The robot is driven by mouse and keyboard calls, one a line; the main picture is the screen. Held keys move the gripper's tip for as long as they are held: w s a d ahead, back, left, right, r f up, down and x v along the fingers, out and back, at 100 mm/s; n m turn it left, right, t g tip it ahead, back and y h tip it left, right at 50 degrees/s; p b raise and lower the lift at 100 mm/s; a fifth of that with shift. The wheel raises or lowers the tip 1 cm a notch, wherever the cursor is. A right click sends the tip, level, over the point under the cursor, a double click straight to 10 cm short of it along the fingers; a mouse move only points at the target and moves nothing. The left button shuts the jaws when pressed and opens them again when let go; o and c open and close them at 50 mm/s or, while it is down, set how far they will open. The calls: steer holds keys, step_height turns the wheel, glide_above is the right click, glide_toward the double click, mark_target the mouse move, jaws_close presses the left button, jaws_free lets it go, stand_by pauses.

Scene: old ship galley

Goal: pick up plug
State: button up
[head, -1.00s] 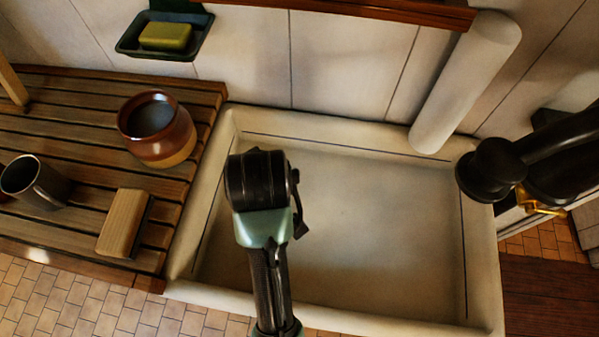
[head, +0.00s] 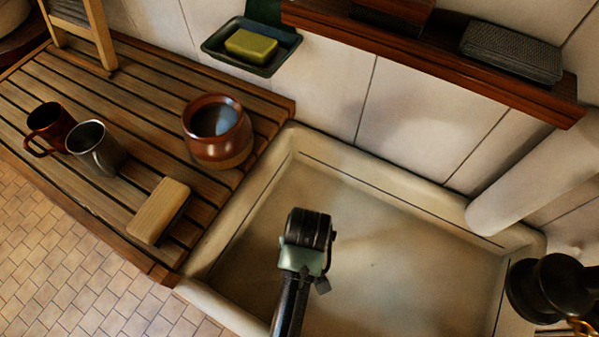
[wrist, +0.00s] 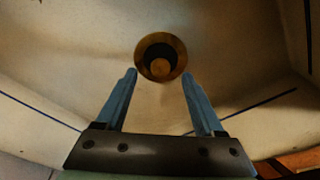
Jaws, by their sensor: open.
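In the wrist view a round brass fitting (wrist: 174,48) is set in the pale sink floor. A small tan round piece (wrist: 160,67) shows within its dark centre; it may be the plug, but I cannot tell for sure. My gripper (wrist: 159,76) is open, with its two blue fingers apart and nothing between them. The fitting lies just beyond the fingertips, roughly centred between them. In the head view my arm reaches down over the stone sink (head: 400,265). It hides the fitting and my fingers there.
A slatted wooden board (head: 100,80) left of the sink holds a brown pot (head: 217,140), a metal mug (head: 96,150), a copper mug (head: 48,130) and a wooden block (head: 158,210). A soap dish (head: 250,50) and shelf (head: 450,65) are above. A dark fixture (head: 550,290) stands at right.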

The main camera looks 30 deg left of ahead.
step_height(320, 180, down, 4)
steer(key=shift+w+a, duration=0.15)
jaws_close()
stand_by(0.4)
